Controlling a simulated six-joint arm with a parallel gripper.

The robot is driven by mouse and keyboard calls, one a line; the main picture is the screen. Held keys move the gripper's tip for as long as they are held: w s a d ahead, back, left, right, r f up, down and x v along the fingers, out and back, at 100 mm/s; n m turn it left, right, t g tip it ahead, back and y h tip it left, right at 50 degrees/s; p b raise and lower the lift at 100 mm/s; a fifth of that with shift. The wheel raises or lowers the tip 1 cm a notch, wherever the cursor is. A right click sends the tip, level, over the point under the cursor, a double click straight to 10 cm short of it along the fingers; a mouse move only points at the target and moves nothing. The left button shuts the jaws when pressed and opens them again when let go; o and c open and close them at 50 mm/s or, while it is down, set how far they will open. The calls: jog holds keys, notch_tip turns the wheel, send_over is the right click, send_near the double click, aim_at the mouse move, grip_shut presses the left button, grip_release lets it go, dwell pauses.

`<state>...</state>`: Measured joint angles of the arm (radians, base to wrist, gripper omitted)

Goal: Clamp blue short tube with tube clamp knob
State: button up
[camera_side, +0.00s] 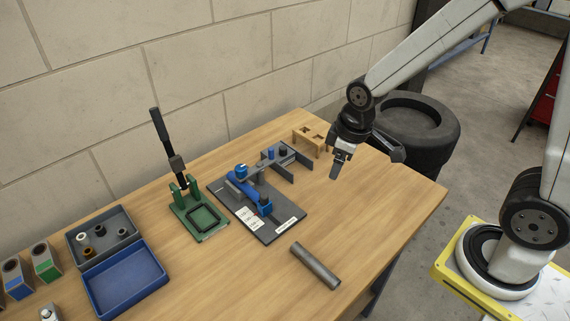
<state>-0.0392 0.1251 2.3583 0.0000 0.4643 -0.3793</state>
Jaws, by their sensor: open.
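The clamp fixture stands on a dark grey base plate (285,222) on the bench. A blue elongated part (243,188) lies along it; I cannot tell for sure whether this is the blue short tube. A blue knob-like piece (241,171) sits at its upper left end, and a blue block (265,206) at its lower right end. Which of these is the tube clamp knob is too small to tell. My gripper (339,172) is open, pointing down above the bench to the right of the fixture. It is apart from the fixture and holds nothing visible.
A loose grey tube (315,265) lies in front. A green lever press (200,222) stands left of the fixture, beside a grey bin (78,252) with small parts and a blue bin (125,282). A wooden block (309,136) stands behind. The right bench area is clear.

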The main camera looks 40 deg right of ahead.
jog(key=w+a+n+g, duration=0.1)
jog(key=w+a+n, duration=0.4)
jog(key=w+n, duration=0.6)
jog(key=n+g, duration=0.1)
jog(key=n, duration=1.1)
send_over(240, 167)
jog(key=d, duration=0.1)
jog(key=shift+s+r, duration=0.2)
jog(key=shift+s, duration=0.25)
jog(key=shift+w+a+f+n, duration=0.1)
jog(key=shift+w+a+n, duration=0.35)
jog(key=shift+n, duration=0.25)
jog(key=shift+f, duration=3.9)
grip_shut()
